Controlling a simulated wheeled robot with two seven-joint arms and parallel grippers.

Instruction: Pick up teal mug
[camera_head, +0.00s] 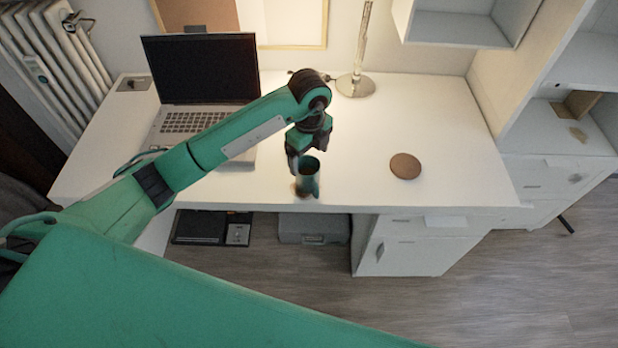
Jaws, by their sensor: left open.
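The teal mug (309,183) stands upright near the front edge of the white desk (450,130). My left arm reaches in from the left across the laptop, and my left gripper (306,160) points down at the mug. The gripper is open, with its dark fingers at the mug's rim and left side. The fingers cover part of the mug, and I cannot tell whether they touch it. My right gripper is not in view.
An open laptop (205,75) stands at the back left, partly behind my arm. A round brown coaster (405,166) lies right of the mug. A lamp (356,84) stands at the back. White shelves (560,85) border the right side. The desk's right part is mostly clear.

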